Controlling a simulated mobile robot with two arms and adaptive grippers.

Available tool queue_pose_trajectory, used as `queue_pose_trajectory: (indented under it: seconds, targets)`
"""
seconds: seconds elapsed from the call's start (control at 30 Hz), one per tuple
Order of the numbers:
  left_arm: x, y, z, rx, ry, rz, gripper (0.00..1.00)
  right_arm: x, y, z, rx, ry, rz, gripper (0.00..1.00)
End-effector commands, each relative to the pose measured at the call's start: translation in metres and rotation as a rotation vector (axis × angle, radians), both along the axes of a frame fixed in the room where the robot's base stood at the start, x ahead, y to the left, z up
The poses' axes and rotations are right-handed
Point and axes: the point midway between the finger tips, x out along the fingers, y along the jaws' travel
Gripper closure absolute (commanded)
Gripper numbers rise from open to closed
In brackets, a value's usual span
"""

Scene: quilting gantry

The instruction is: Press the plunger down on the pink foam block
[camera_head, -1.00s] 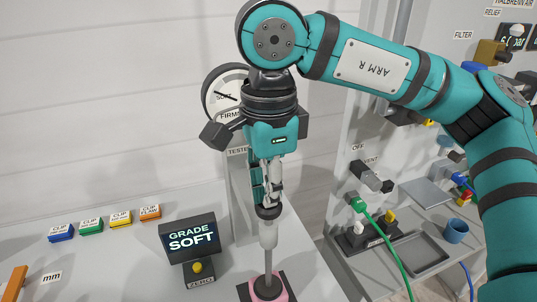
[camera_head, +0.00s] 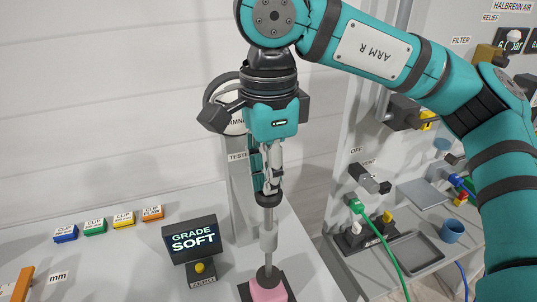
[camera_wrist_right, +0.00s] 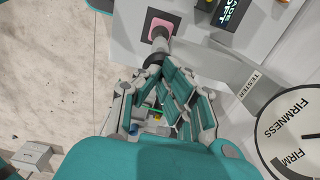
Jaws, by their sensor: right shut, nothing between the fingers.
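The pink foam block (camera_head: 268,292) sits on a dark base at the bottom of the head view, and it also shows in the right wrist view (camera_wrist_right: 158,23). The grey plunger (camera_head: 268,257) stands upright over it, its dark foot on the block's top, with a pale sleeve around the rod. My right gripper (camera_head: 269,200) is shut and empty, pointing down at the plunger's upper end. I cannot tell whether the fingertips touch the rod. The display (camera_head: 191,239) reads "GRADE SOFT". My left gripper is not in view.
The tester column (camera_head: 239,190) and its firmness dial (camera_wrist_right: 296,130) stand behind the gripper. Coloured clip blocks (camera_head: 109,223) lie in a row at the back left. A side bench at the right holds a tray (camera_head: 416,252), a blue cup (camera_head: 452,231) and green cabling.

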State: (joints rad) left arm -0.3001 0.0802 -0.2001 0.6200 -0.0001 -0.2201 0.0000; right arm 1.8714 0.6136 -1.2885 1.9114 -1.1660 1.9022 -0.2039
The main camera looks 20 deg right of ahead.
Motion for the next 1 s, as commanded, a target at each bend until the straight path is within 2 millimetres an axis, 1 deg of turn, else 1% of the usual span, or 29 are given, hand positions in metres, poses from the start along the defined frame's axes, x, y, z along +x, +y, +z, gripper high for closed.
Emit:
queue_pose_trajectory:
  seconds: [0.03, 1.0]
  targets:
    - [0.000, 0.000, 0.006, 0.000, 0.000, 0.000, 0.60, 0.000, 0.000, 0.007, 0.000, 0.000, 0.000, 1.00]
    - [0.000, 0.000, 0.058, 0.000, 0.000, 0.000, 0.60, 0.000, 0.000, 0.085, 0.002, -0.001, -0.001, 1.00]
